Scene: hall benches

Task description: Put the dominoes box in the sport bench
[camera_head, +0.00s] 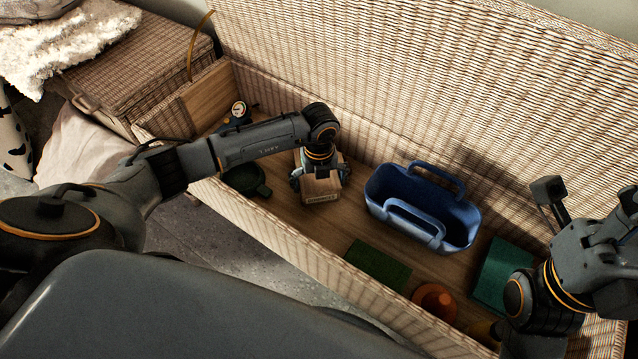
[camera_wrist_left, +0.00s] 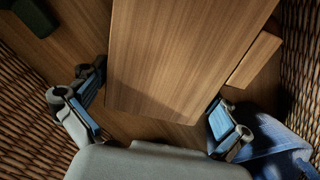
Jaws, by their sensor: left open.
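The dominoes box appears to be the plain wooden box (camera_head: 322,188). It is inside the open wicker sport bench (camera_head: 285,235), on or just above its wooden floor; I cannot tell whether it touches. My left gripper (camera_head: 320,176) is over the box, pointing down. In the left wrist view the box (camera_wrist_left: 185,55) fills the middle, between the two spread fingers (camera_wrist_left: 155,118), with gaps to both. My right gripper (camera_head: 590,195) is at the right edge, above the bench, its fingers apart and nothing seen between them.
In the bench, a blue basket (camera_head: 383,187) stands right of the box. A green mat (camera_head: 378,265), an orange cone (camera_head: 435,301) and a teal item (camera_head: 493,275) lie nearer the right. A dark green object (camera_head: 245,180) and a gauge (camera_head: 239,110) are left. The raised lid stands behind.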

